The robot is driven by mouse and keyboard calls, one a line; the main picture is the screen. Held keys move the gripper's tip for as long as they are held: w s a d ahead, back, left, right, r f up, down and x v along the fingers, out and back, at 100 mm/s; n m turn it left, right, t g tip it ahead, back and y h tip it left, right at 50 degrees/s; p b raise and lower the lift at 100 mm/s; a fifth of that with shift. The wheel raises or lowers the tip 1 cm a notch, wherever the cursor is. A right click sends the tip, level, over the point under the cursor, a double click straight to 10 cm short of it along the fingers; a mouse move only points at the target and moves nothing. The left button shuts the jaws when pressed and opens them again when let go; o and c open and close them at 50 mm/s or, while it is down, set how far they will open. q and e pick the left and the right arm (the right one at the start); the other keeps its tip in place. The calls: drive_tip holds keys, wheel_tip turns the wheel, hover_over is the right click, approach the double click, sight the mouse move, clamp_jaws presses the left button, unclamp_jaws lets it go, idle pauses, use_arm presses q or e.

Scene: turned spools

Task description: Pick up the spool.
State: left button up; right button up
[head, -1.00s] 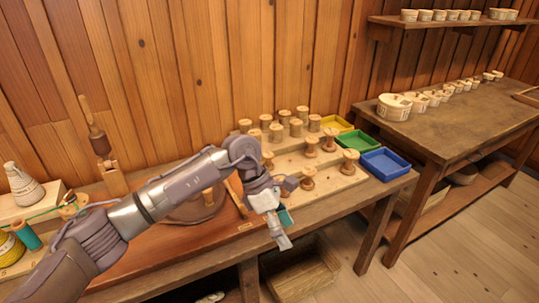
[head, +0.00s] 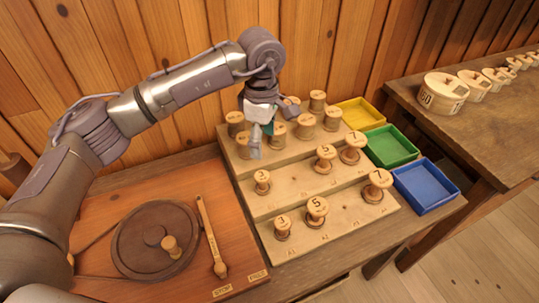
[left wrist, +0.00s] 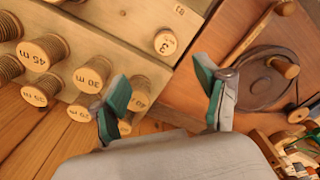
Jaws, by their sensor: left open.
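Several wooden spools stand on a stepped rack. A back-row spool (head: 305,127) is close to the right of my left gripper (head: 259,143), which hangs over the rack's left back part. The gripper is open and empty and hides part of the row. In the left wrist view, its green-padded fingers (left wrist: 165,95) are spread apart. Spools marked 45 m (left wrist: 43,52) and 30 m (left wrist: 92,74) lie to their left, and one marked 3 (left wrist: 166,41) stands above the gap. Which spool is meant, I cannot tell. My right gripper is not in view.
The rack (head: 345,222) has front-row spools marked 3, 5 and 7. Yellow (head: 377,106), green (head: 414,158) and blue (head: 425,210) trays stand to its right.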

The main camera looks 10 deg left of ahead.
use_arm(q)
drive_tip(key=p, duration=0.1)
hover_over(263, 176)
wheel_tip(263, 176, down, 5)
drive_tip(key=shift+w+f, duration=0.1)
drive_tip(key=shift+w+f+p, duration=0.25)
drive_tip(key=shift+f+p, duration=0.15)
drive_tip(key=shift+f, duration=1.25)
drive_tip(key=f+p, duration=0.2)
drive_tip(key=f, duration=0.1)
drive_tip(key=shift+s+f, duration=0.3)
drive_tip(key=shift+s, duration=0.1)
drive_tip(key=shift+f, duration=0.55)
drive_tip(key=c, duration=1)
drive_tip(key=shift+c, duration=0.4)
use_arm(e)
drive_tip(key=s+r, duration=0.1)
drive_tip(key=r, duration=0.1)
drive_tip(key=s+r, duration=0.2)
